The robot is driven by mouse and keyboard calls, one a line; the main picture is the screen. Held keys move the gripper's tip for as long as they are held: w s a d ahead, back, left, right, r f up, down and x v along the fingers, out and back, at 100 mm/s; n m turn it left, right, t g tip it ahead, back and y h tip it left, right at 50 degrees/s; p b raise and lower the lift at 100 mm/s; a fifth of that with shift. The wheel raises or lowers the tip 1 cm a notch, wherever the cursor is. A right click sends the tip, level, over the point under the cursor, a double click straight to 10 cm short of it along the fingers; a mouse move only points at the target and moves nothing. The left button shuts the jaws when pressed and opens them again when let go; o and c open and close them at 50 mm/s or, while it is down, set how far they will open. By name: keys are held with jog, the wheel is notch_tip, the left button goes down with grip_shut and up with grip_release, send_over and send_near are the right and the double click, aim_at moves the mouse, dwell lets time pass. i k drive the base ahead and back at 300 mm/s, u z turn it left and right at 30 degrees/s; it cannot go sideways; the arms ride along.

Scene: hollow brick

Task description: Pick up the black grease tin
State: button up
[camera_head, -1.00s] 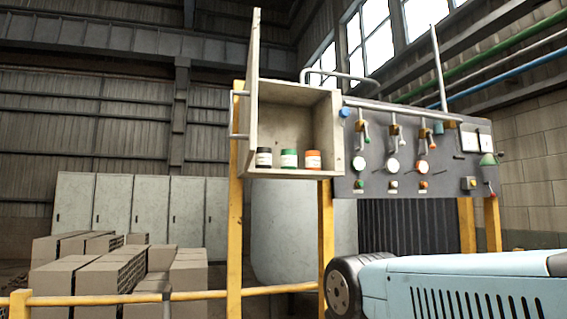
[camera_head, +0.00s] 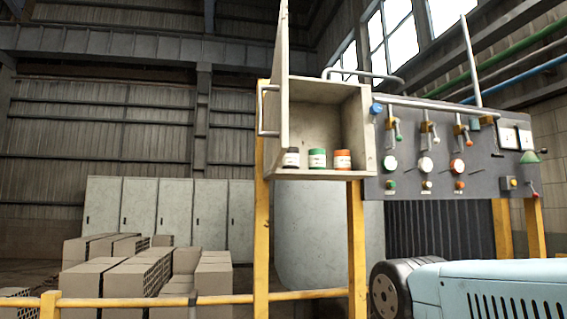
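The black grease tin (camera_head: 291,157) stands upright at the left of a row of three small tins on the floor of an open wall cabinet (camera_head: 330,174). It has a dark lid and a pale label, and the open door's lower edge is close to its left side. A green tin (camera_head: 317,158) stands to its right, and an orange tin (camera_head: 342,159) stands right of that. My gripper does not show in this view.
The cabinet door (camera_head: 282,95) stands open, with a handle on its left face. A control panel (camera_head: 450,150) with valves and gauges adjoins the cabinet. A yellow rail (camera_head: 125,302) runs below, and a light blue machine (camera_head: 490,285) fills the lower right. Brick stacks (camera_head: 105,280) stand left.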

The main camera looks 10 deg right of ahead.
aim_at(291, 161)
jog(key=i, duration=0.9)
jog(key=z, duration=0.1)
jog(key=k, duration=0.45)
jog(key=z, duration=0.45)
